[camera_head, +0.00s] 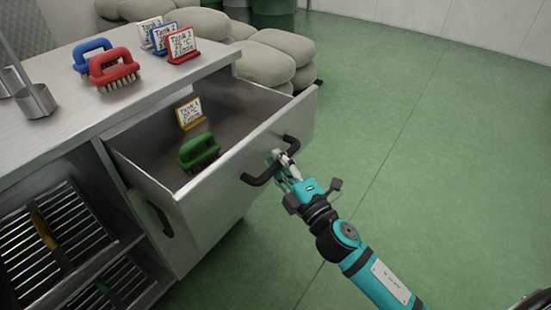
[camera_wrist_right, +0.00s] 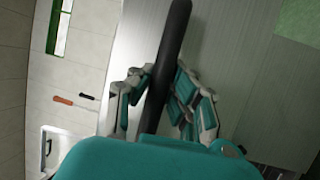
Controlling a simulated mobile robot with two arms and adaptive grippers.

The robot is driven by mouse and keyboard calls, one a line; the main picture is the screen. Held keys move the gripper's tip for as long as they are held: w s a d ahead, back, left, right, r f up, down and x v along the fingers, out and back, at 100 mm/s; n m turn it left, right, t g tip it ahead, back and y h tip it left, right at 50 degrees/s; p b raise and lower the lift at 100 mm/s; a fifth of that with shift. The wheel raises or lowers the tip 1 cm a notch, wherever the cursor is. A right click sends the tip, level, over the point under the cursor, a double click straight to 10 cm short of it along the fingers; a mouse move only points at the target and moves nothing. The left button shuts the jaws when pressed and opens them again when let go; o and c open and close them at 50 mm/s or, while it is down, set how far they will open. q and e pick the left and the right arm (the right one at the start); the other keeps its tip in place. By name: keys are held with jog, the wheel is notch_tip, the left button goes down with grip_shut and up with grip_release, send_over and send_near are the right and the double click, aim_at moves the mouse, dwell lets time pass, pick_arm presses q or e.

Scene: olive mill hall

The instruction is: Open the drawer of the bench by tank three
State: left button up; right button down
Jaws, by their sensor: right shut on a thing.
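The bench (camera_head: 75,131) is a steel one at the left. Its drawer (camera_head: 255,140) stands pulled well out toward the right. Inside it lie a green brush (camera_head: 199,151) and a yellow-framed tank sign (camera_head: 190,113). The black bar handle (camera_head: 258,179) is on the drawer front. My right gripper (camera_head: 284,163) is shut on the handle; the handle (camera_wrist_right: 172,50) runs between the fingers of my right gripper (camera_wrist_right: 160,98) in the wrist view. My left gripper is not in view.
On the bench top stand a blue brush (camera_head: 90,50), a red brush (camera_head: 112,72), several tank signs (camera_head: 181,46) and metal cups (camera_head: 36,100). Pale sacks (camera_head: 275,60) lie behind the bench. The green floor (camera_head: 430,160) at the right is clear.

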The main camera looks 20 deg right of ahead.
jog(key=c, duration=1.5)
grip_release()
jog(key=v, duration=1.2)
jog(key=shift+d+f, duration=0.1)
